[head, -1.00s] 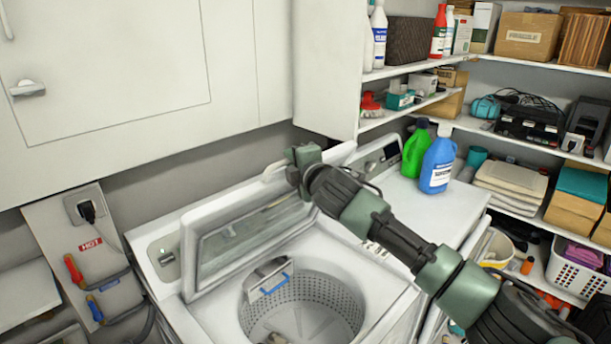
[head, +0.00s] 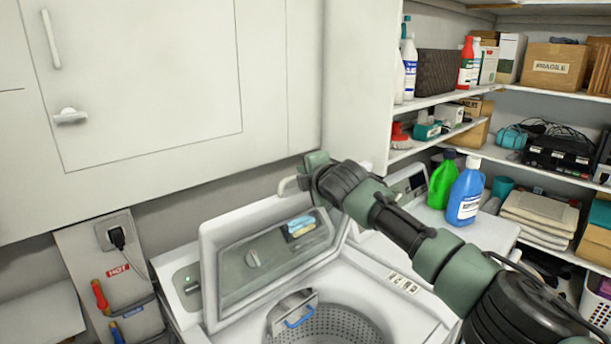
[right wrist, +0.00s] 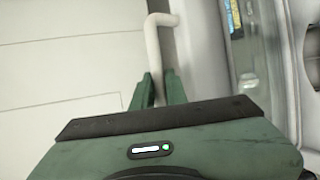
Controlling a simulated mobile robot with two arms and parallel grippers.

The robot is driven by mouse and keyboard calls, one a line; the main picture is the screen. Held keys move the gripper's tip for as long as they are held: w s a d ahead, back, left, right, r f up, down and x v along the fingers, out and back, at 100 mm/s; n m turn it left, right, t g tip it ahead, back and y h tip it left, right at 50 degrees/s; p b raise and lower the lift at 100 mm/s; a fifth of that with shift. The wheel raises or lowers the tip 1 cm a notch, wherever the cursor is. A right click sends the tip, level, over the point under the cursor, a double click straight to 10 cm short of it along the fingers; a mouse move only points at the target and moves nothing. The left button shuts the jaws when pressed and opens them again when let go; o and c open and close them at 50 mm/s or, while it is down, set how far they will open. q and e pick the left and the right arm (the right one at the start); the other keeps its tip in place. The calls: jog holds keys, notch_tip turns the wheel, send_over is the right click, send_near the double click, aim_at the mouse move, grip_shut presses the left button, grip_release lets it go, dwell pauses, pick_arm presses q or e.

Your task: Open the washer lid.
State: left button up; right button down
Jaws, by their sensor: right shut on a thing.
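The white washer (head: 395,285) stands below the wall cabinet, and its drum (head: 335,325) is open to view. Its lid (head: 212,265), white with a glass window, is raised and tilted steeply back. My right gripper (head: 300,176) is at the lid's top edge, shut on the white lid handle (head: 286,187). In the right wrist view, the bent handle (right wrist: 153,45) runs down between the two green fingers of the gripper (right wrist: 159,88). My left gripper is not in view.
A wall cabinet (head: 150,80) hangs above and behind the lid. Green (head: 441,182) and blue (head: 466,195) bottles stand right of the washer. A wall outlet (head: 114,232) is at left. Loaded shelves fill the right side.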

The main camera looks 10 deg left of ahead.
jog(key=c, duration=1.7)
grip_release()
